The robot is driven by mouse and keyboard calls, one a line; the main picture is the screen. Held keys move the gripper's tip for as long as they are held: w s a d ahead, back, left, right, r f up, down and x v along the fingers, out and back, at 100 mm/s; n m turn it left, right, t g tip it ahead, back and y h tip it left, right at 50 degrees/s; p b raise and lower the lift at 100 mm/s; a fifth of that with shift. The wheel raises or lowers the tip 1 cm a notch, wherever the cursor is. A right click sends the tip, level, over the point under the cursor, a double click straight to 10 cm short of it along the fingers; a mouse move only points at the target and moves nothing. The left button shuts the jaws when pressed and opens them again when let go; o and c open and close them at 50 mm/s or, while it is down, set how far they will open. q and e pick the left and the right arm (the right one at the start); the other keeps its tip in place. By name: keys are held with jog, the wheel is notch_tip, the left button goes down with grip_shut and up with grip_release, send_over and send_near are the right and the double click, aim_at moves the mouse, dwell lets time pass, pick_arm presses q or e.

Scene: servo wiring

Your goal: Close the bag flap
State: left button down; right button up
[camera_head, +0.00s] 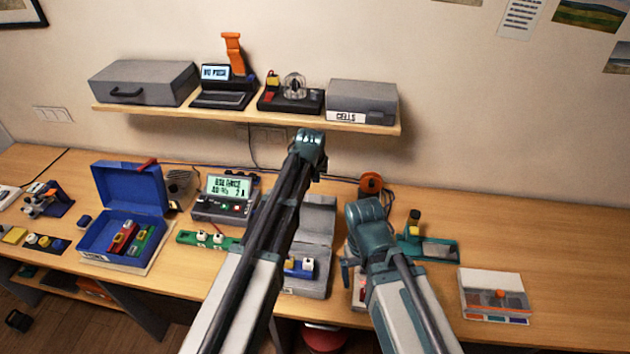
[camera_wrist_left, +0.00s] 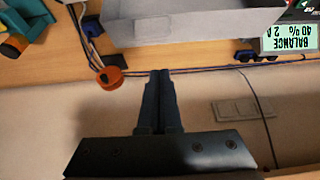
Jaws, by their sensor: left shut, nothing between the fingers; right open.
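The grey bag (camera_head: 306,287) lies on the desk behind my left arm, holding a blue block with white parts (camera_head: 299,267). Its grey flap (camera_head: 317,218) stands raised at the back, and my left arm hides much of the bag. The flap's grey edge also shows at the top of the left wrist view (camera_wrist_left: 190,22). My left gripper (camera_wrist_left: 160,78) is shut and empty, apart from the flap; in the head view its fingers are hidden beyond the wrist. My right gripper (camera_head: 349,270) is low to the right of the bag, its fingers mostly hidden.
A charger with a lit display (camera_head: 228,198) and an open blue case (camera_head: 125,235) stand left of the bag. An orange spool (camera_head: 371,184) and a teal tool (camera_head: 430,247) are to its right. A shelf (camera_head: 250,117) hangs above.

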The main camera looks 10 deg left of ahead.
pick_arm(q)
jog(key=b+x, duration=0.4)
jog(key=x, duration=0.1)
jog(key=s, duration=0.1)
jog(key=s+r+p, duration=0.1)
jog(key=s, duration=0.1)
jog(key=s+r+p, duration=0.1)
jog(key=shift+s+a, duration=0.1)
jog(key=shift+s, duration=0.1)
jog(key=shift+w+f, duration=0.15)
pick_arm(e)
notch_tip(320, 180, down, 3)
jog(key=shift+r, duration=0.1)
jog(key=shift+s, duration=0.1)
